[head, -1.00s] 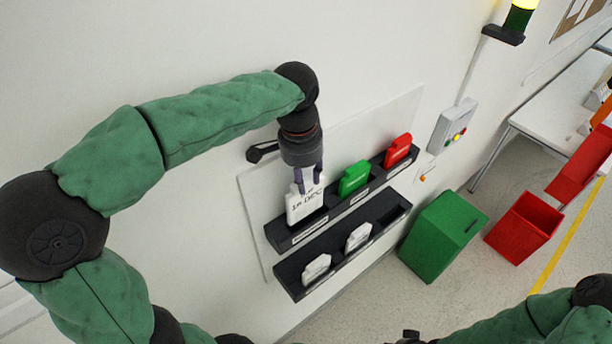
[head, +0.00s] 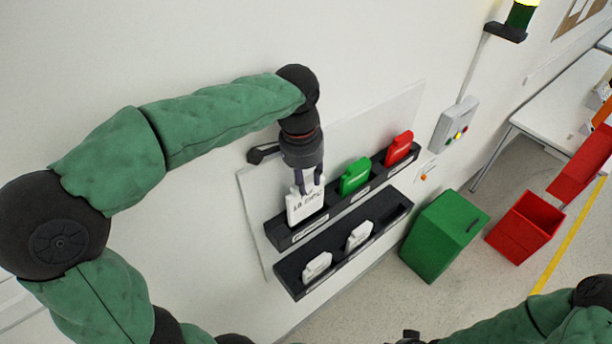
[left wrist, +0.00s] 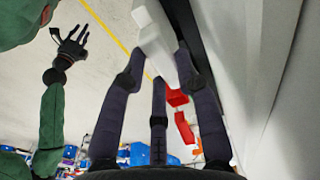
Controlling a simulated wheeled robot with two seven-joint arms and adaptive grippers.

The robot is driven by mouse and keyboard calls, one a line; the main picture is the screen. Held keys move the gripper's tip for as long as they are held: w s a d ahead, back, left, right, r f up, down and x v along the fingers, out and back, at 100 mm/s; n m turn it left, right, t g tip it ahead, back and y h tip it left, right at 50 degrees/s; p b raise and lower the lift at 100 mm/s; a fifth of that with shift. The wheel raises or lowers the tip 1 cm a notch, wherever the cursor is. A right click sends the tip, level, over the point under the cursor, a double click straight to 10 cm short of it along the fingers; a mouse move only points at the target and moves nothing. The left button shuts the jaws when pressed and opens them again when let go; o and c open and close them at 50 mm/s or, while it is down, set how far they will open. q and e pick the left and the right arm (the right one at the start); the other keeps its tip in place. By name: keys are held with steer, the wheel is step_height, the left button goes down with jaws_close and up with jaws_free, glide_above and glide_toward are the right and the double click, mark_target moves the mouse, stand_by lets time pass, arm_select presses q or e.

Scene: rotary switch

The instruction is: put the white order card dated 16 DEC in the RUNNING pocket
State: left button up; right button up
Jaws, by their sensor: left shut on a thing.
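My left gripper (head: 309,186) points down and is shut on the top of a white order card (head: 304,208). The print on the card ends in DEC; its number is hard to read. The card stands nearly upright at the left pocket of the upper dark rack (head: 294,236), its lower edge at the pocket opening. How deep it sits I cannot tell. The label on that pocket is too small to read. In the left wrist view the white card (left wrist: 158,42) is between my fingers. My right gripper (left wrist: 72,46) shows there small, fingers spread and empty.
A green card (head: 355,177) and a red card (head: 399,149) stand in the upper rack. Two white cards (head: 317,266) (head: 359,236) stand in the lower rack (head: 290,281); its right end is empty. Green (head: 435,245) and red (head: 525,228) bins stand right. A switch box (head: 454,125) is on the wall.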

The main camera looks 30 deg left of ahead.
arm_select(q)
steer(key=shift+f+b, duration=1)
steer(key=shift+f, duration=0.5)
steer(key=o, duration=1.2)
steer(key=shift+r, duration=0.15)
steer(key=r, duration=0.7)
steer(key=s+r, duration=0.1)
steer(key=r, duration=0.3)
steer(key=shift+a+r, duration=0.2)
steer(key=shift+r, duration=0.15)
